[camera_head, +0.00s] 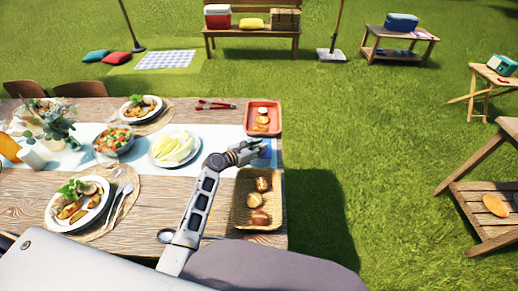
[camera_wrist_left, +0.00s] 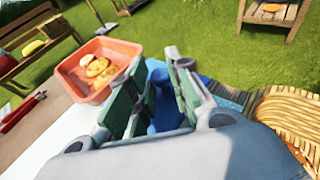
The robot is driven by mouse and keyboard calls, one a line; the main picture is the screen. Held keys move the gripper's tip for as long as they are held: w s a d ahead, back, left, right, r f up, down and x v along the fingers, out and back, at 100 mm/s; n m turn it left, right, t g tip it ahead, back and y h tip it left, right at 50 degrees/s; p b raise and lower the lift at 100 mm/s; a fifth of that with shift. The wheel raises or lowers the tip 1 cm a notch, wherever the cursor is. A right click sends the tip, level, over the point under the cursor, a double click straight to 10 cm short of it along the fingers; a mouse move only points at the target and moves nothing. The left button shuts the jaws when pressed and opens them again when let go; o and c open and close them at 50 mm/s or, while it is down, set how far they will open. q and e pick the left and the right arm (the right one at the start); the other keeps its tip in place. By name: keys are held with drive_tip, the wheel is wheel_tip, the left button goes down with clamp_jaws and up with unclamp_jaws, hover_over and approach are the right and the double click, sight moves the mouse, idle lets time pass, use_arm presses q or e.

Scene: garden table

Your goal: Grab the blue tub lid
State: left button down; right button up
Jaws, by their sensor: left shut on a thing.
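The blue tub lid (camera_wrist_left: 163,112) shows between the fingers of my left gripper (camera_wrist_left: 156,85) in the left wrist view. The gripper is shut on it, and the fingers and wrist hide much of the lid. In the head view, my left gripper (camera_head: 250,149) is over the right end of the table, between the orange tray and the bread basket. Only a small blue patch shows beside its fingertips there, and I cannot tell the lid's outline. My right gripper is not in view.
The orange tray (camera_head: 277,106) holds food behind the gripper, and the wicker basket (camera_head: 236,214) holds rolls in front of it. A plate of pale leaves (camera_head: 175,148) stands to the left. Red tongs (camera_head: 215,105) lie behind. Open grass (camera_head: 370,150) lies past the table's right edge.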

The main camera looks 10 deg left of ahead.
use_arm(q)
wheel_tip(320, 180, up, 10)
drive_tip(key=p, duration=0.1)
drive_tip(key=shift+f, duration=0.25)
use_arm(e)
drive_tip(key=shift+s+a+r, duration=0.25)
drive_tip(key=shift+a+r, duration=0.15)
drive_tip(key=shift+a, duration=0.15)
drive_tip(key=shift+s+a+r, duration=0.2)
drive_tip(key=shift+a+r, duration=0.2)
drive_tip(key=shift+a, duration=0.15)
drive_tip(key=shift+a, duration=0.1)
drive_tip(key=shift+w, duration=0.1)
